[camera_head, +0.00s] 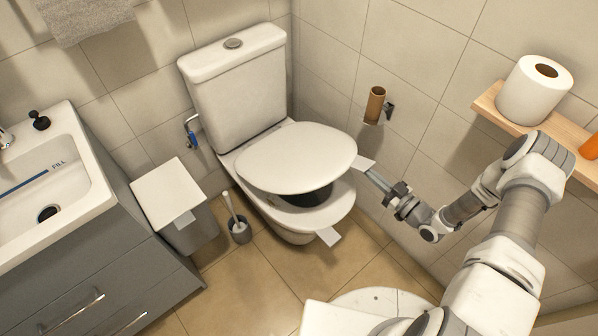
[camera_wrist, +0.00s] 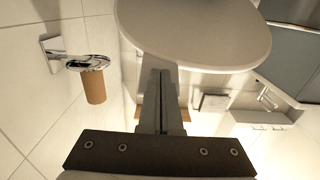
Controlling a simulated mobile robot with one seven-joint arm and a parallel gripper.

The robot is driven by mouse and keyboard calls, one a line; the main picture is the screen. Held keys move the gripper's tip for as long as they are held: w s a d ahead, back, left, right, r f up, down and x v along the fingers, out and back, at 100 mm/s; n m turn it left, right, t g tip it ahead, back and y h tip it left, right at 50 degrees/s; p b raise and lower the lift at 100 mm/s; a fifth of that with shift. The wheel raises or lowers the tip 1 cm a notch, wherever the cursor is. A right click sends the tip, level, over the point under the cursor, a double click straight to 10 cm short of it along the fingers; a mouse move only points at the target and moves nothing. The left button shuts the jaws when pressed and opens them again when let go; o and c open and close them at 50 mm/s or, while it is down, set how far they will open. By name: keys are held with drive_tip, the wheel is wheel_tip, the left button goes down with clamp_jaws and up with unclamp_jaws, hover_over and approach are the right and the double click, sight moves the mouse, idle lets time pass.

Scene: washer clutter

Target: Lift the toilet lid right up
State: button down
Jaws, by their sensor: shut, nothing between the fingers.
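The white toilet (camera_head: 236,100) stands in the back corner. Its lid (camera_head: 297,157) is partly raised, tilted above the seat (camera_head: 320,213), with the dark bowl opening showing between them. A pale tab (camera_head: 365,163) sticks out from the lid's right edge, and another tab (camera_head: 328,236) from the seat's front. My gripper (camera_head: 376,178) is shut and empty at the lid's right side, its tips close to the lid's tab. In the wrist view the lid (camera_wrist: 200,30) fills the top, and the shut fingers (camera_wrist: 161,100) point toward its edge; whether they touch cannot be told.
An empty roll holder with a brown tube (camera_head: 375,105) is on the wall close to my gripper. A shelf with a paper roll (camera_head: 535,88) is at right. A lidded bin (camera_head: 172,205), toilet brush (camera_head: 238,228) and sink cabinet (camera_head: 95,265) stand left.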

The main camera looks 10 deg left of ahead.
sight(365, 165)
drive_tip(key=r, duration=0.1)
drive_tip(key=w+a+r+p, duration=0.1)
drive_tip(key=r, duration=0.1)
drive_tip(key=a+r, duration=0.1)
drive_tip(key=shift+w+r+p, duration=0.15)
drive_tip(key=shift+r+p, duration=0.05)
drive_tip(key=shift+p, duration=0.2)
drive_tip(key=w+a+r, duration=0.1)
drive_tip(key=a, duration=0.1)
drive_tip(key=w+a+r, duration=0.3)
drive_tip(key=a, duration=0.1)
drive_tip(key=shift+w+r, duration=0.15)
drive_tip(key=shift+r, duration=0.15)
drive_tip(key=w+a+r+b, duration=0.1)
drive_tip(key=w+a+r, duration=0.2)
drive_tip(key=a, duration=0.3)
drive_tip(key=shift+w+b, duration=0.3)
drive_tip(key=shift+w, duration=0.5)
drive_tip(key=shift+a, duration=0.1)
